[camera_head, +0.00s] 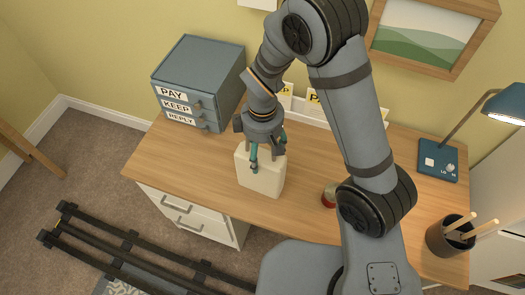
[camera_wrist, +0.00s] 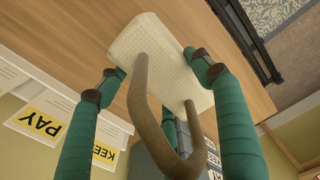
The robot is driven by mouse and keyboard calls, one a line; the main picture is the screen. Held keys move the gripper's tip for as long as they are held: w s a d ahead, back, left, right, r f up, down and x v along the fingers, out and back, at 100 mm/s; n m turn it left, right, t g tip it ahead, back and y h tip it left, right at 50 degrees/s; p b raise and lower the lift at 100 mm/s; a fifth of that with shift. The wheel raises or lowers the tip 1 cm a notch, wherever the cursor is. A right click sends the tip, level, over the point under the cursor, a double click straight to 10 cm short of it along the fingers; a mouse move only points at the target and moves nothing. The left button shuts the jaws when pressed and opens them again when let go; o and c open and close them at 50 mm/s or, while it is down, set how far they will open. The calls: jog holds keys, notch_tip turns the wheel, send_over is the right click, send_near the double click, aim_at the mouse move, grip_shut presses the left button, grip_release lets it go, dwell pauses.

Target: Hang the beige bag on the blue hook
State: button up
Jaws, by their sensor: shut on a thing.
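The beige bag (camera_head: 265,182) is at the front left part of the wooden desk, below my gripper (camera_head: 260,152). I cannot tell whether it touches the desk top. In the wrist view the bag (camera_wrist: 172,52) is a pale block with a brown looped handle (camera_wrist: 143,100) that reaches toward the camera. My gripper's teal fingers (camera_wrist: 155,72) are on either side of the bag, shut on it near its top. The blue hook cannot be made out in either view.
A blue-grey drawer box (camera_head: 200,78) labelled PAY, KEEP and REPLY stands at the desk's back left. A lamp (camera_head: 440,155) and a dark pencil cup (camera_head: 450,235) are at the right. A small red object (camera_head: 329,196) is partly behind my arm. A framed picture (camera_head: 425,35) hangs on the wall.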

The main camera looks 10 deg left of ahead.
jog(key=o, duration=1.9)
jog(key=shift+r, duration=0.3)
jog(key=r, duration=0.9)
jog(key=shift+d+r, duration=0.3)
jog(key=shift+r, duration=0.1)
jog(key=shift+f, duration=0.1)
